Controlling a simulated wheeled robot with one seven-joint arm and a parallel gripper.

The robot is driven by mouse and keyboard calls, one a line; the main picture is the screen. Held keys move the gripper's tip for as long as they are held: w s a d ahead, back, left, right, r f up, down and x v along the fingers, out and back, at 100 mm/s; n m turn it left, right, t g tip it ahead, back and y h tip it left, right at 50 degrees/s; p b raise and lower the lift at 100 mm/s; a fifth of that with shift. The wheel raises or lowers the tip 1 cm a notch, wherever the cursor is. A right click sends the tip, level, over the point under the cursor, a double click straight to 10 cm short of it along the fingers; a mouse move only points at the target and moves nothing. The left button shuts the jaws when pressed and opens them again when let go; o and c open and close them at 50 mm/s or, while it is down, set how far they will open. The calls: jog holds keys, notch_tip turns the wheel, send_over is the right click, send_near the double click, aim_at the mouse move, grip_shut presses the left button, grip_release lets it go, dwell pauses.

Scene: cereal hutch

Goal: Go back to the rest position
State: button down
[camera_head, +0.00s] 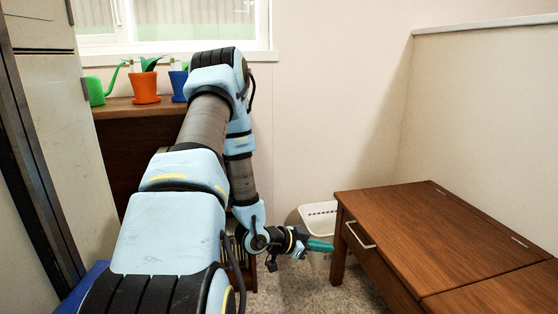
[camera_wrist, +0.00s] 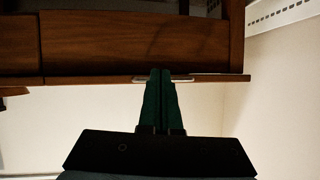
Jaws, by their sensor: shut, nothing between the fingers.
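My gripper (camera_head: 319,246) is shut and empty. In the head view its green fingers point right, toward the left side of a brown wooden table with a drawer (camera_head: 350,238). In the wrist view the two green fingers of my gripper (camera_wrist: 160,75) lie side by side, with the wooden drawer front (camera_wrist: 140,42) beyond them. The fingertips overlap the pale drawer handle (camera_wrist: 190,78) in that view; I cannot tell whether they touch it. In the head view the handle (camera_head: 358,235) is visible on the drawer front.
A white basket (camera_head: 318,213) stands behind my gripper, beside the table. A brown cabinet (camera_head: 125,106) under the window holds an orange pot (camera_head: 145,87), a blue pot (camera_head: 178,84) and a green watering can (camera_head: 95,92). A half-wall (camera_head: 490,120) rises behind the table. Some carpet (camera_head: 335,298) is clear.

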jog(key=w+a+r+n+y, duration=0.1)
jog(key=a+r+n+y, duration=0.3)
jog(key=a, duration=0.4)
jog(key=w+a+r+n+y, duration=0.1)
jog(key=a+r+n+y, duration=0.2)
jog(key=a+y, duration=0.35)
jog(key=s+a+r+n+g+y, duration=0.1)
jog(key=s+a+r+n, duration=0.25)
jog(key=s, duration=0.25)
jog(key=s+a+r+n+g, duration=0.2)
jog(key=s+r+n, duration=0.1)
jog(key=s+r, duration=0.3)
notch_tip(320, 180, up, 33)
jog(key=s+p, duration=0.1)
jog(key=p, duration=3.2)
jog(key=shift+s+a+p, duration=0.2)
jog(key=shift+s+p, duration=0.05)
jog(key=shift+p, duration=0.1)
jog(key=shift+s, duration=0.1)
